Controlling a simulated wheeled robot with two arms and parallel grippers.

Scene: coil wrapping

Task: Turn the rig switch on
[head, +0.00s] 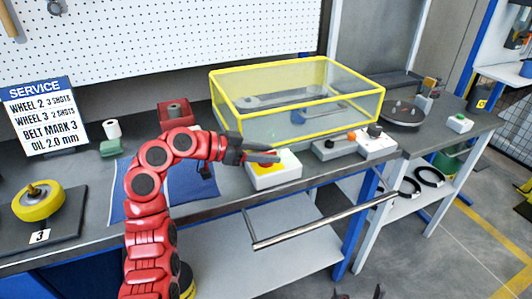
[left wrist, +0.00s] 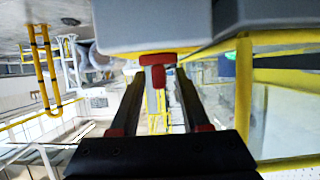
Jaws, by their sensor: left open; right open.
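A grey switch box (head: 333,149) with an orange-red lever (head: 351,136) stands on the bench in front of the yellow-framed clear guard; I take it for the rig switch. My left gripper (head: 278,156) is open and points right towards it, above a white box with a yellow top (head: 274,175). In the left wrist view a grey box (left wrist: 150,25) fills the top and its red lever (left wrist: 157,62) shows between the open fingers (left wrist: 157,85). I cannot tell whether they touch it. Only the dark tips of my right gripper (head: 360,293) show at the bottom edge.
The yellow-framed guard (head: 300,127) stands just behind the switch. A white box with a black knob (head: 376,146) is close on its right. A metal bar (head: 325,221) sticks out below the bench's front edge. A blue mat (head: 125,195) lies left.

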